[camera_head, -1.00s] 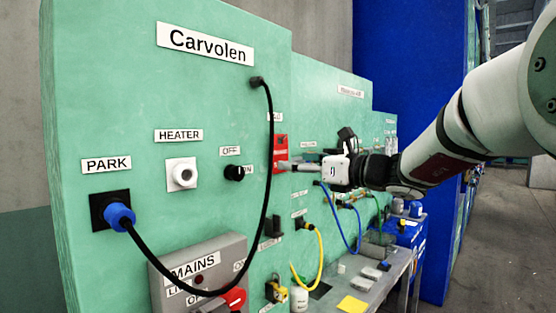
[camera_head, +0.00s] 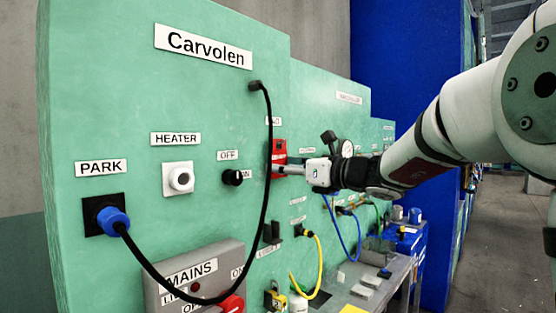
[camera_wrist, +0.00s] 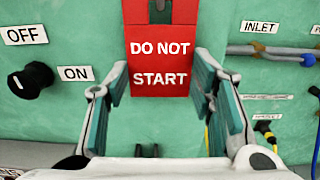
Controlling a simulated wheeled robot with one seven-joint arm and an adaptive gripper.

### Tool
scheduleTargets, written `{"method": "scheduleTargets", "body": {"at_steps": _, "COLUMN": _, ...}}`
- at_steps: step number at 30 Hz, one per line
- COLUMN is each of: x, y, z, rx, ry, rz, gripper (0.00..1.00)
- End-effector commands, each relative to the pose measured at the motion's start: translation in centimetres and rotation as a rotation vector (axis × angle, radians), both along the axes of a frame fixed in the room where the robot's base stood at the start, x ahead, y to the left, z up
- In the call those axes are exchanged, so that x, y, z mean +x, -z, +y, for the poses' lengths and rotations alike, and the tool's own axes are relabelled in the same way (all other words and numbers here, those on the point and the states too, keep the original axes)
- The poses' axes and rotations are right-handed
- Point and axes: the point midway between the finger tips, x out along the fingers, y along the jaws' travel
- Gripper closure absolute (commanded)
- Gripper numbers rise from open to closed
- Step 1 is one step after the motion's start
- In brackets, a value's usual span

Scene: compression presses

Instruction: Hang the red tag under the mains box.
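The red tag (camera_wrist: 160,62), lettered "DO NOT START", hangs upright on the green panel; in the head view it (camera_head: 280,150) shows right of the black cable. My gripper (camera_wrist: 161,82) is open, with one finger on each side of the tag's lower part. The fingers look close to its edges, and I cannot tell whether they touch. In the head view my gripper (camera_head: 284,169) reaches the tag from the right. The grey mains box (camera_head: 229,257) is low on the panel at the left, with a red knob (camera_head: 232,304). Its underside is out of view.
A black cable (camera_head: 269,180) loops from a blue plug (camera_head: 114,220) up to the panel, crossing in front of the mains box. A black OFF/ON knob (camera_wrist: 31,80) is left of the tag. Yellow (camera_head: 318,262) and blue hoses hang further right, above a grey bench (camera_head: 398,272).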

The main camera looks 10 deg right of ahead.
Motion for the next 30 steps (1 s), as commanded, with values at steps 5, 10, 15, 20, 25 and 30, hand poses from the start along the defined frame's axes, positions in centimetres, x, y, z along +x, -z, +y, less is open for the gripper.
{"method": "scheduleTargets", "body": {"at_steps": 5, "x": 0.0, "y": 0.0, "z": 0.0, "rx": 0.000, "ry": 0.000, "rz": 0.000, "gripper": 0.66}}
{"method": "scheduleTargets", "body": {"at_steps": 10, "x": 0.0, "y": -0.3, "z": 0.0, "rx": 0.000, "ry": 0.000, "rz": 0.000, "gripper": 0.66}}
{"method": "scheduleTargets", "body": {"at_steps": 15, "x": 0.0, "y": -0.6, "z": 0.0, "rx": -0.001, "ry": 0.000, "rz": 0.001, "gripper": 0.66}}
{"method": "scheduleTargets", "body": {"at_steps": 20, "x": 0.0, "y": -0.9, "z": 0.0, "rx": -0.001, "ry": 0.000, "rz": 0.001, "gripper": 0.66}}
{"method": "scheduleTargets", "body": {"at_steps": 25, "x": 0.0, "y": -1.2, "z": 0.0, "rx": 0.000, "ry": 0.000, "rz": 0.000, "gripper": 0.66}}
{"method": "scheduleTargets", "body": {"at_steps": 30, "x": 0.0, "y": -1.2, "z": 0.0, "rx": 0.000, "ry": 0.000, "rz": 0.000, "gripper": 0.66}}
